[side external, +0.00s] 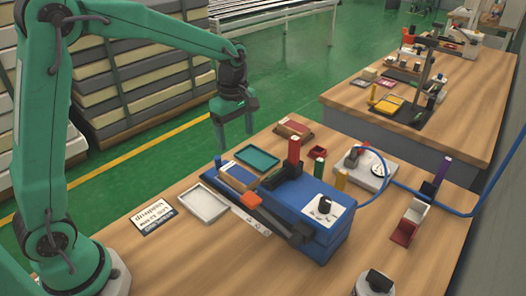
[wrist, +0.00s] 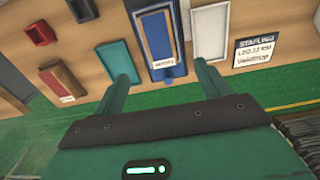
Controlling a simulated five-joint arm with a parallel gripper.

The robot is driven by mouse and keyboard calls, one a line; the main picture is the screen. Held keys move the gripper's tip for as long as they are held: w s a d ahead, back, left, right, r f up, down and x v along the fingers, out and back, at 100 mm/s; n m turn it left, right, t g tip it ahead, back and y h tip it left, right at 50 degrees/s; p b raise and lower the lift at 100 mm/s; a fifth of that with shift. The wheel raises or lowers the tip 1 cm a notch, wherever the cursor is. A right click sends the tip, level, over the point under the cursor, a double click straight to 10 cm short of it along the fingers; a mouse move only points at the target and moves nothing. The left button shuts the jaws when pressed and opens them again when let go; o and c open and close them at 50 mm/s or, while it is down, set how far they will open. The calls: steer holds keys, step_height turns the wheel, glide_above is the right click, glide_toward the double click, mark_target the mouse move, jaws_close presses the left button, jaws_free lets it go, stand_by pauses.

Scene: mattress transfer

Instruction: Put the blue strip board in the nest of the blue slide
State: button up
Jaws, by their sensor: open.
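The blue slide (wrist: 178,68) lies on the table, with its near part also visible in the side view (side external: 215,176). The blue strip board (wrist: 157,38), tan with a blue strip and a white label at one end, lies over the slide. I cannot tell whether it sits fully in the nest. The side view shows the board (side external: 238,173) partly behind an orange-tipped dark bar. My gripper (side external: 233,136) is open and empty, raised above the table's far edge. In the wrist view its two fingers (wrist: 164,68) are spread apart, with the slide between and beyond them.
A teal tray (side external: 257,158) and a white tray (side external: 203,204) flank the slide. A red-topped board (side external: 293,128) lies at the back. A blue machine box (side external: 310,215) with a red post stands right of the slide. A printed sign (side external: 153,215) lies left.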

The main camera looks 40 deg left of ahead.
steer(key=s+r+m+t, duration=0.2)
steer(key=s+r+m, duration=0.2)
steer(key=s+m, duration=0.5)
steer(key=s+r+m+t, duration=0.3)
steer(key=s+m, duration=0.5)
steer(key=s, duration=0.5)
steer(key=shift+s+a+r+m+t, duration=0.2)
steer(key=shift+a+r+m+t, duration=0.15)
steer(key=shift+r, duration=0.3)
